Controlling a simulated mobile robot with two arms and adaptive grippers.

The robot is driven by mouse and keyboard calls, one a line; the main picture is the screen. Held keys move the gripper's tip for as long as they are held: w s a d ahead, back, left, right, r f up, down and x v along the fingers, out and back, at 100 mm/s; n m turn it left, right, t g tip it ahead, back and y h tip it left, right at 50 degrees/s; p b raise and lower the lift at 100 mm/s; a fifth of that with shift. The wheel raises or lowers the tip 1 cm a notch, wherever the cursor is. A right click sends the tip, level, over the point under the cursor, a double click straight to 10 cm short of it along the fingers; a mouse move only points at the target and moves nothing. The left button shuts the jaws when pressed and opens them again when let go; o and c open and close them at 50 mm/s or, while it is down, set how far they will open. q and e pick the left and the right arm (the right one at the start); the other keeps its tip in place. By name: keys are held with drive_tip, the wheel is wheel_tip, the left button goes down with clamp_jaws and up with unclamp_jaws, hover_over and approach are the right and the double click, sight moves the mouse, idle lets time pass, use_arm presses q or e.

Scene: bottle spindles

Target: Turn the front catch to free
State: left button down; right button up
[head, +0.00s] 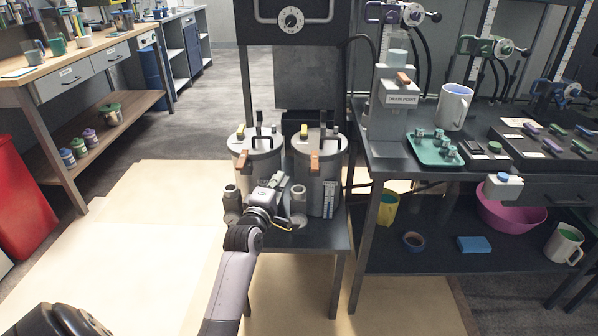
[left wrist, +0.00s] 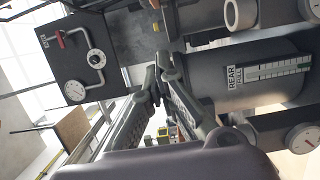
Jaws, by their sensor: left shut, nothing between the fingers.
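Two grey lidded tanks stand side by side on a small dark table: a left tank (head: 258,165) and a right tank (head: 325,190). An orange-brown lever hangs at each rim, the left lever (head: 242,160) and the right lever (head: 314,162). I cannot read which lever is the front catch. In the left wrist view a tank carries a "REAR" label (left wrist: 235,77) beside a scale strip. My left gripper (head: 279,181) is shut and empty, in front of the tanks and below the lids. Its closed fingers (left wrist: 158,76) also show in the left wrist view. It hides part of the left tank.
Black handles (head: 259,125) rise from the lids. Grey cylinders (head: 298,204) stand beside the gripper at the table front. A dark panel with a dial (head: 291,18) is above. At right, a bench holds a green tray (head: 436,150) and a mug (head: 453,106).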

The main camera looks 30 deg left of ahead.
sight(315, 165)
use_arm(q)
drive_tip(key=w+d, duration=0.2)
drive_tip(key=w, duration=0.5)
drive_tip(key=shift+b, duration=0.35)
use_arm(e)
drive_tip(key=shift+w+a+r, duration=0.1)
drive_tip(key=shift+w+r, duration=0.85)
drive_tip(key=shift+r, duration=0.2)
